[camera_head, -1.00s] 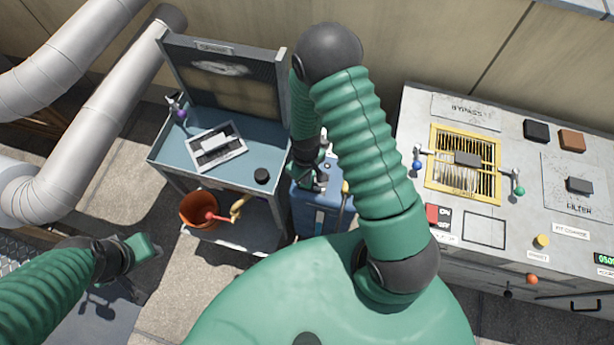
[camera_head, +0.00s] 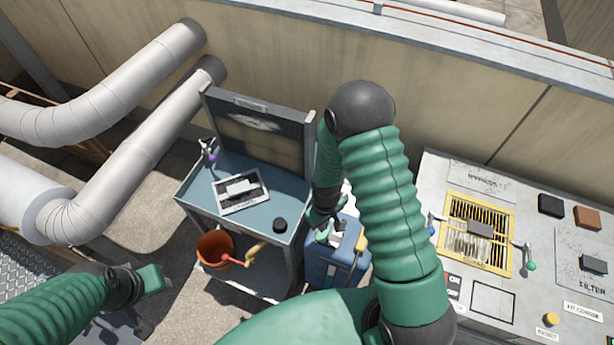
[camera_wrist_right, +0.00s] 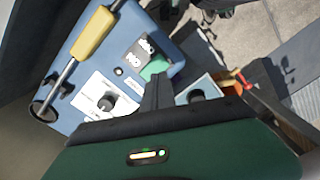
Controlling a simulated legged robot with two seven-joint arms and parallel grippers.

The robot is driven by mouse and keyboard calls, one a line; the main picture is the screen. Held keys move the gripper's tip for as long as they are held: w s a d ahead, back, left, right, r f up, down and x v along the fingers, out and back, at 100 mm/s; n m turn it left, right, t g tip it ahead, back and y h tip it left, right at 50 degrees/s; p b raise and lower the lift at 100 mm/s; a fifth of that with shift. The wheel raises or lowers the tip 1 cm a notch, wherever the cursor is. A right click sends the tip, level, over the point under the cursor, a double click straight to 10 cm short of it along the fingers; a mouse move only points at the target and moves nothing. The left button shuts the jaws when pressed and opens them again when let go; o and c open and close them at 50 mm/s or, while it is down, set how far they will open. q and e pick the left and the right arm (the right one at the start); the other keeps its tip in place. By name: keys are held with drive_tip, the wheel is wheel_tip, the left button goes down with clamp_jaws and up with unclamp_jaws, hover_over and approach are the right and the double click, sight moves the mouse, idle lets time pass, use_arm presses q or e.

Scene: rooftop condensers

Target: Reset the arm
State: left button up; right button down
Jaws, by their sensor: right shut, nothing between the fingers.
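My right arm bends up in front of me and then down, so its green forearm hides part of the scene. My right gripper (camera_head: 322,226) points down over the blue box (camera_head: 335,266) beside the cart, shut and empty. In the right wrist view its dark fingers (camera_wrist_right: 158,92) are together above the same blue box (camera_wrist_right: 75,68), near a green part on its top. I cannot tell whether they touch it. My left gripper (camera_head: 150,281) is at the lower left, away from everything; its fingers are not clear.
A grey control bench (camera_head: 433,185) with a yellow guard (camera_head: 478,266) stands right. Large pipes (camera_head: 130,150) stand left.

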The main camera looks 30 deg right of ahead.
drive_tip(key=shift+r, duration=0.1)
drive_tip(key=s+a+r+m+t, duration=0.1)
drive_tip(key=s+a+r, duration=0.1)
drive_tip(key=r, duration=0.8)
drive_tip(key=s+a+r+m+t, duration=0.1)
drive_tip(key=s+a+r, duration=0.1)
drive_tip(key=r, duration=0.8)
drive_tip(key=shift+s+a+r+t, duration=0.2)
drive_tip(key=shift+r+t, duration=0.1)
drive_tip(key=shift+r, duration=0.1)
drive_tip(key=shift+s, duration=0.1)
drive_tip(key=shift+a, duration=0.1)
